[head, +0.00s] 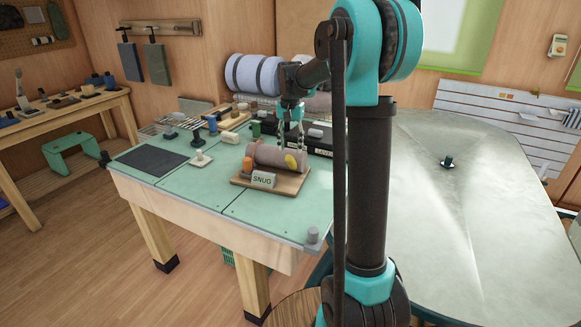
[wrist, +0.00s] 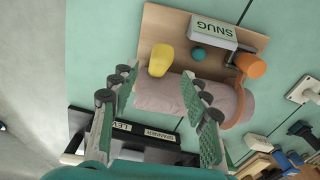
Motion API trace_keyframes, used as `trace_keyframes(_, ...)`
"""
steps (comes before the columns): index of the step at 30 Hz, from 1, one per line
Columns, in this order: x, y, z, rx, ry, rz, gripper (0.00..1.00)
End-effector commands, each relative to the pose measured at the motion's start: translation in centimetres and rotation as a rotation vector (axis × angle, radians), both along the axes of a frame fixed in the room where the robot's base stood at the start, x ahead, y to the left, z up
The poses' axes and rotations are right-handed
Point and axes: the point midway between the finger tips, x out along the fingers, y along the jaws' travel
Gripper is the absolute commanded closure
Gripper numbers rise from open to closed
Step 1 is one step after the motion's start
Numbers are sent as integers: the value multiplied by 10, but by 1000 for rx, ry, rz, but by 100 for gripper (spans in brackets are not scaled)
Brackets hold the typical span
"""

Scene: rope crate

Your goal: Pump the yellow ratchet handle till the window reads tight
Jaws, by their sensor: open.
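The yellow ratchet handle (wrist: 160,59) sits on a wooden board (head: 239,181) beside a pinkish-grey roll (head: 277,154); it also shows in the head view (head: 291,162). The window block (head: 262,180) reads SNUG; it appears upside down in the wrist view (wrist: 213,30). My gripper (wrist: 161,82) is open above the roll, its fingers spread either side of it in the picture. The yellow handle lies just beyond the fingertips, between them in the picture, and nothing is held. In the head view my gripper (head: 292,142) hangs over the back of the roll.
An orange knob (wrist: 251,66) and a small teal ball (wrist: 198,54) are on the board near the window. A black labelled case (head: 318,141) lies behind the roll. Several blocks and tools stand at the back left of the green bench (head: 205,195). The bench front is mostly clear.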

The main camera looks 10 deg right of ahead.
Motion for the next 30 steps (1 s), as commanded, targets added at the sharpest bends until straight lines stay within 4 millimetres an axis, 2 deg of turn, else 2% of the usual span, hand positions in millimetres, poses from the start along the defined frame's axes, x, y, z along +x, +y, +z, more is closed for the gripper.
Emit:
trace_keyframes(3, 0, 0, -25, 0, 0, 0, 53)
trace_keyframes(9, 0, 0, -61, 0, 0, 0, 53)
trace_keyframes(15, 0, 0, -84, 0, 0, 0, 53)
trace_keyframes(27, 0, 0, -91, 0, 1, 0, 53)
trace_keyframes(30, 0, 0, -91, 0, 1, 0, 65)
